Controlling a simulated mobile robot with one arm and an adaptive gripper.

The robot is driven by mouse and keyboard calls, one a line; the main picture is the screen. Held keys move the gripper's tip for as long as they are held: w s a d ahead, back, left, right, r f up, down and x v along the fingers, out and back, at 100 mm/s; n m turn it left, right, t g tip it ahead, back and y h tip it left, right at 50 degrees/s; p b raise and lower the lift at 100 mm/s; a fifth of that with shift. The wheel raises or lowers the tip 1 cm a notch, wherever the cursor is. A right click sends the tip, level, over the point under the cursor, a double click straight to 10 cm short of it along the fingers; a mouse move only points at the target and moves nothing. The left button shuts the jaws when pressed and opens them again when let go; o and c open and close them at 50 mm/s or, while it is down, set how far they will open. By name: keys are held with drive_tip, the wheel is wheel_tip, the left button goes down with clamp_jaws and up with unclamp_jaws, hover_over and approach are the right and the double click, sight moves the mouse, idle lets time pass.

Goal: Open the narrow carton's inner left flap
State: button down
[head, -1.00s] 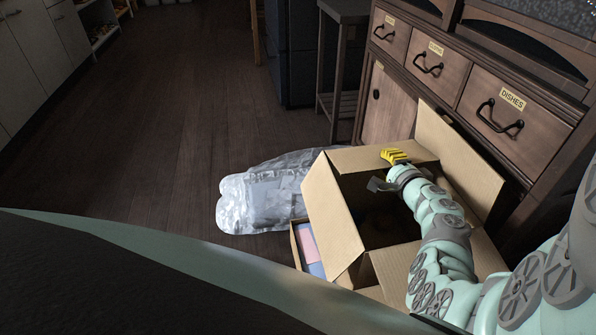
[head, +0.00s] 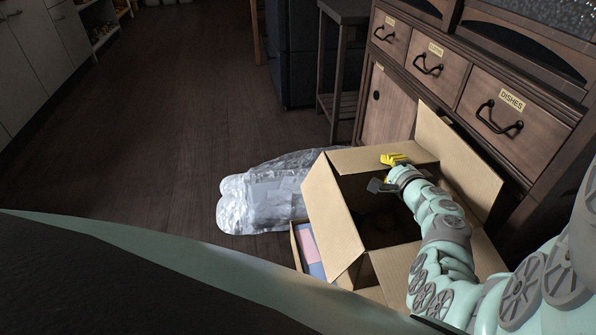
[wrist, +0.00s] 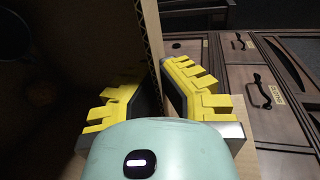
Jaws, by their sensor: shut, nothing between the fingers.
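The open brown carton (head: 325,205) stands on the floor at the lower right of the head view. A wide flap leans outward on its left, a flap (head: 355,160) spreads at its far side, and a tall one (head: 450,155) stands on its right. I cannot tell which is the inner left flap. My gripper (head: 388,172), with yellow pads, is at the carton's far rim, over the opening.
A wooden cabinet with labelled drawers (head: 500,110) stands close behind the carton's right side. A clear plastic-wrapped bundle (head: 262,195) lies to its left, and a shallow box (head: 308,250) sits against its near left. The floor (head: 150,140) farther left is clear.

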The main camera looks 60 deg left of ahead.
drive_tip(key=shift+r+p, duration=0.25)
drive_tip(key=shift+p, duration=0.25)
